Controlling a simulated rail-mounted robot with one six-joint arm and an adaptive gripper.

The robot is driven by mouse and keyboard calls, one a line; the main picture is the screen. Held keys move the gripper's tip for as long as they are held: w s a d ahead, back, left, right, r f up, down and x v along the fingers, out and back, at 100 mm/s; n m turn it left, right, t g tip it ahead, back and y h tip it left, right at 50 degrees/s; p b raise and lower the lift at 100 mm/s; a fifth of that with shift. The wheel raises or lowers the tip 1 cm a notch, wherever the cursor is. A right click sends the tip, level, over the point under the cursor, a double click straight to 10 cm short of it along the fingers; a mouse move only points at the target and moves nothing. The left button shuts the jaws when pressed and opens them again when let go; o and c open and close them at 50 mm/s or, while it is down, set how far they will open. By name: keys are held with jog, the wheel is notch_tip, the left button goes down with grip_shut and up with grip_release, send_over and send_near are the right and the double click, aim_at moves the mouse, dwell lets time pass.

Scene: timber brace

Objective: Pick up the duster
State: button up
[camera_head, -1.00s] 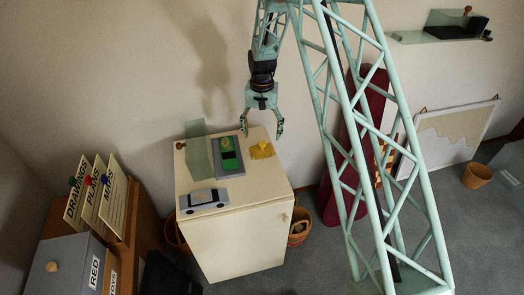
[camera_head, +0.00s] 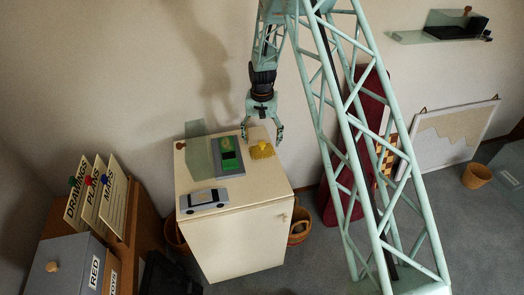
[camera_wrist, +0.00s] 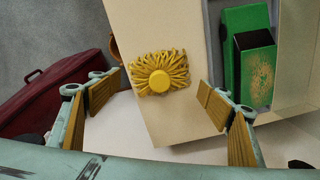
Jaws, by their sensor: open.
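The duster (camera_head: 262,150) is a yellow, fringed pad with a round knob on top. It lies on the top of the cream cabinet (camera_head: 240,211), near the back right corner. In the wrist view the duster (camera_wrist: 160,72) lies ahead of the fingertips, centred between them and in full view. My gripper (camera_head: 262,138) is open and empty, above the duster in the head view. Its two fingers with wooden pads (camera_wrist: 156,96) show on either side in the wrist view. I cannot tell the exact height between them.
A green box in a grey tray (camera_head: 228,157) lies left of the duster, beside an upright glass pane (camera_head: 198,158). A silver toy car (camera_head: 203,201) sits at the cabinet's front left. The wall is close behind. A dark red case (camera_head: 357,165) stands to the right.

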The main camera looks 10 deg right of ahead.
aim_at(262, 143)
jog(key=shift+f, duration=2.1)
jog(key=shift+s, duration=0.1)
jog(key=shift+c, duration=0.7)
jog(key=c, duration=0.6)
jog(key=shift+r, duration=0.1)
jog(key=shift+c, duration=0.2)
jog(key=shift+r, duration=1.7)
jog(key=s, duration=0.5)
jog(key=s+r, duration=0.1)
jog(key=s, duration=0.4)
jog(key=s+b, duration=0.1)
jog(key=s, duration=0.5)
jog(key=shift+r, duration=0.2)
